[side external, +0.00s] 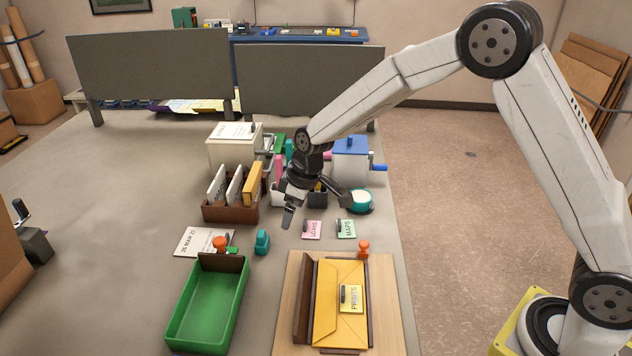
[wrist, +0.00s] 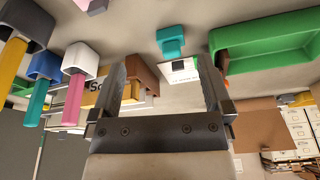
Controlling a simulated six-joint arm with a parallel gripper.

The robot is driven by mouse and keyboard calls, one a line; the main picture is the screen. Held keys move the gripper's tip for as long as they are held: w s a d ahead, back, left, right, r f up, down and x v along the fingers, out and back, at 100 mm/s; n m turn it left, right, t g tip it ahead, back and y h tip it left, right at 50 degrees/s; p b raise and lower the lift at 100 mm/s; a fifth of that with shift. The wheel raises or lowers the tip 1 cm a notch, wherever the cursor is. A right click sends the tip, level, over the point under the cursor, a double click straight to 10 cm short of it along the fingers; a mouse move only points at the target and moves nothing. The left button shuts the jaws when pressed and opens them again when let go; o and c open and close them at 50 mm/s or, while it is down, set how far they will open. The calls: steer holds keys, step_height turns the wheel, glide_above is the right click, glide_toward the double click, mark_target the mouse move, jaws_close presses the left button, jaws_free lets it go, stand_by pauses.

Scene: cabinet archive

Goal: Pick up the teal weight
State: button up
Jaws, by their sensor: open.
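The teal weight (side external: 262,243) stands upright on the table, between the date card and the wooden board. It also shows in the wrist view (wrist: 171,42), near the top centre, beyond my fingertips. My gripper (side external: 318,205) is open and empty above the table, behind and to the right of the teal weight and apart from it. In the wrist view my two fingers (wrist: 162,72) are spread wide with nothing held between them.
A green tray (side external: 187,333) lies in front, with a date card (side external: 197,243) and orange-knobbed stamp (side external: 220,244) behind it. A wooden board (side external: 388,325) carries a yellow envelope (side external: 328,325). A brown file box (side external: 230,212) stands behind. Pink (side external: 311,230) and green (side external: 346,229) cards lie right.

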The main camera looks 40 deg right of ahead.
steer(key=n, duration=0.2)
glide_above(261, 233)
steer(key=d, duration=0.1)
steer(key=shift+s+d+f+y, duration=0.1)
steer(key=shift+s+f+y, duration=0.1)
steer(key=shift+f, duration=0.4)
steer(key=shift+s+d+f+y, duration=0.1)
steer(key=shift+f+y, duration=0.1)
steer(key=shift+f, duration=0.4)
steer(key=shift+f, duration=0.15)
steer(key=shift+x, duration=1.15)
steer(key=shift+f, duration=0.1)
steer(key=shift+s+x, duration=0.1)
steer(key=shift+x, duration=0.65)
steer(key=shift+s+x, duration=0.15)
steer(key=shift+x, duration=1.65)
steer(key=shift+a, duration=0.1)
jaws_close()
